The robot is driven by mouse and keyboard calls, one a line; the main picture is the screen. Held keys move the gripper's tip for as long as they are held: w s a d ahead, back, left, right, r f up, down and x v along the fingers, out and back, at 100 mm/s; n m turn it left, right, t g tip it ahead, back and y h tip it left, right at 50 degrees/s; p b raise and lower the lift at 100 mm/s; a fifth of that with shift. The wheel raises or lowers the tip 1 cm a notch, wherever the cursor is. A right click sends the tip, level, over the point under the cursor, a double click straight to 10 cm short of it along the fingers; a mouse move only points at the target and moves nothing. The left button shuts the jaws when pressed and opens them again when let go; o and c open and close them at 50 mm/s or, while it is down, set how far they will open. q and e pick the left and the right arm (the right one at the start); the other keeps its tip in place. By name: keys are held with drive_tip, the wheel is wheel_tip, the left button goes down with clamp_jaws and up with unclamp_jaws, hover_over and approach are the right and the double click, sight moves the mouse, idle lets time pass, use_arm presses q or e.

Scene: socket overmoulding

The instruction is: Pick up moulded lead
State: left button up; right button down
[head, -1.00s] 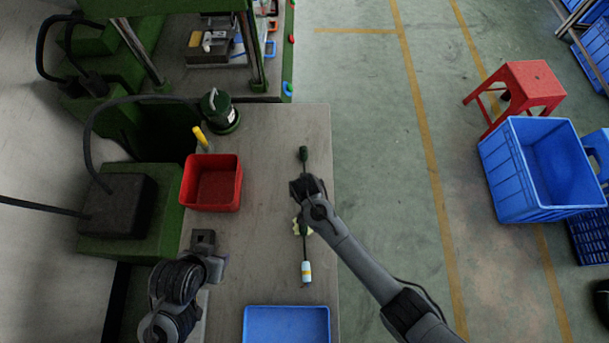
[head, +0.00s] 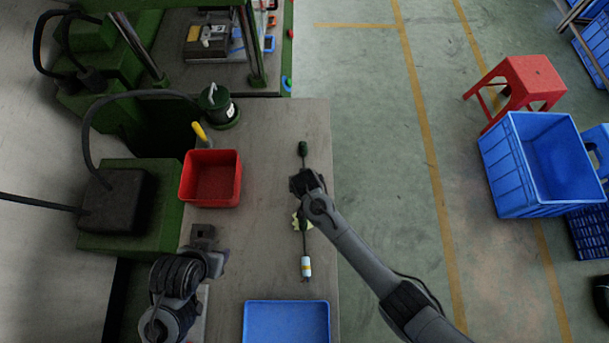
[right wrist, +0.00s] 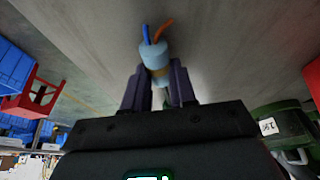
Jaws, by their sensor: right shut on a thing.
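The lead runs up and down the picture on the table in the head view. It has a dark green moulded end (head: 303,149) at the top and a light-blue end with an orange band (head: 306,267) at the bottom. My right gripper (head: 303,183) is over the lead just below its dark end and hides that part. In the right wrist view my right gripper (right wrist: 158,92) is shut on the lead; a light-blue piece (right wrist: 155,53) with blue and orange wires shows at its fingertips. My left gripper (head: 203,236) is at the table's left side, its jaws unclear.
A red bin (head: 211,195) stands left of the lead, with a yellow handle (head: 199,131) behind it. A blue tray (head: 286,304) is at the near edge. A green cylindrical device (head: 219,107) stands at the back left. The table between bin and lead is clear.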

drive_tip(key=shift+r, duration=0.1)
drive_tip(key=shift+r, duration=1.15)
drive_tip(key=shift+d+r+p, duration=0.1)
drive_tip(key=shift+r+p, duration=0.2)
drive_tip(key=shift+r, duration=0.6)
drive_tip(key=s+d+r+p, duration=0.1)
drive_tip(key=s+d+r, duration=0.5)
drive_tip(key=d, duration=0.3)
drive_tip(key=shift+d+r, duration=0.35)
drive_tip(key=shift+d, duration=0.05)
drive_tip(key=c, duration=1.6)
unclamp_jaws()
drive_tip(key=shift+c, duration=0.2)
clamp_jaws()
drive_tip(key=shift+a+f, duration=0.1)
